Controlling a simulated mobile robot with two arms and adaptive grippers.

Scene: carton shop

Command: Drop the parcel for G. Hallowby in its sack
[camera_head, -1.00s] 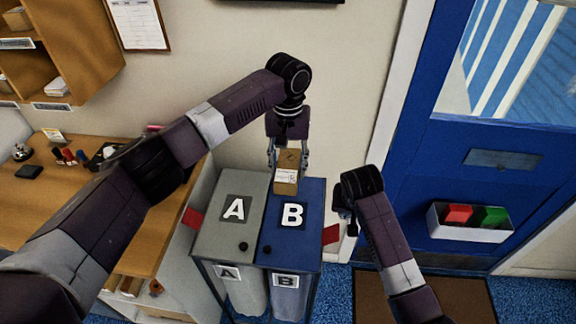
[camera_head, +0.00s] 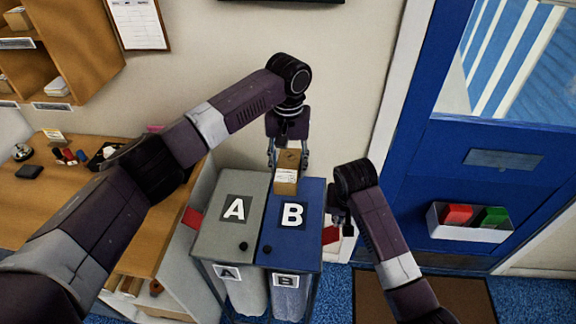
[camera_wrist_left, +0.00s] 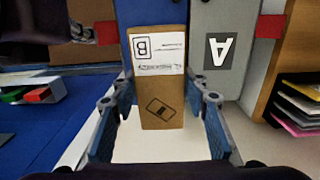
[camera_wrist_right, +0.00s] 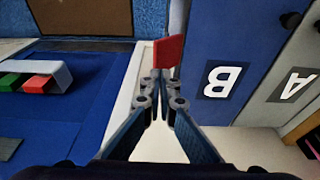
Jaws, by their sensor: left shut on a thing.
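My left gripper (camera_head: 287,158) is shut on a small brown carton parcel (camera_head: 286,180), holding it by the back edge of the blue lid. In the left wrist view the parcel (camera_wrist_left: 158,95) has a white label marked B; its smaller print is unreadable. The blue lid B (camera_head: 300,240) and the grey lid A (camera_head: 220,230) are down. Sack B (camera_head: 289,301) and sack A (camera_head: 243,298) hang below. My right gripper (camera_head: 340,218) is beside the red tab (camera_head: 331,235) on lid B. In the right wrist view its fingers are close together, with the tab (camera_wrist_right: 170,52) at their tips; contact is unclear.
A wooden counter (camera_head: 60,205) stands left of the sack stand. A blue door (camera_head: 440,160) with a white tray (camera_head: 466,232) of red and green blocks is at the right. A brown mat (camera_head: 370,295) lies on the blue floor.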

